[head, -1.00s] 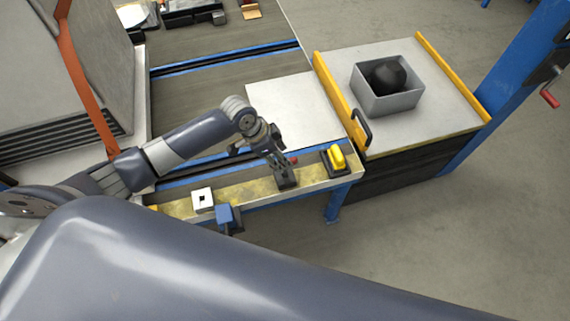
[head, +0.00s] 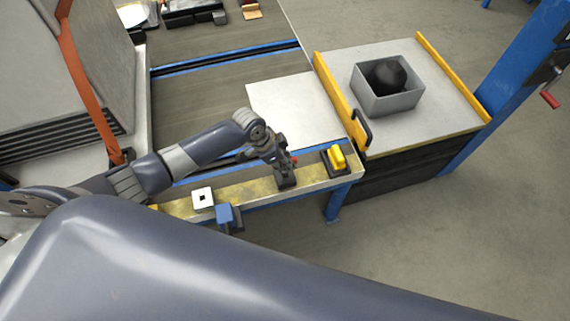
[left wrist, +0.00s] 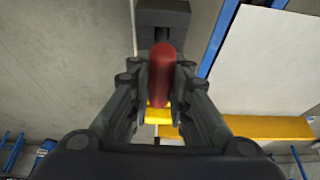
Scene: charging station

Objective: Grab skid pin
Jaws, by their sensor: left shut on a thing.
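The skid pin, a red rounded rod, stands between the fingers in the left wrist view (left wrist: 161,75). Only a small red bit of it shows in the head view (head: 294,160). My left gripper (head: 284,160) is shut on the pin, with a finger on each side of it; the gripper also shows in the left wrist view (left wrist: 160,100). A dark holder (head: 286,181) is right below the gripper on the worn yellow rail (head: 250,192). I cannot tell whether the pin is still seated in the holder. My right gripper is not in view.
A black and yellow switch (head: 337,157) sits on the rail right of the gripper. A white square block (head: 202,198) and a blue-topped part (head: 225,216) are to the left. A grey open box (head: 388,104) with a black ball stands on the right table.

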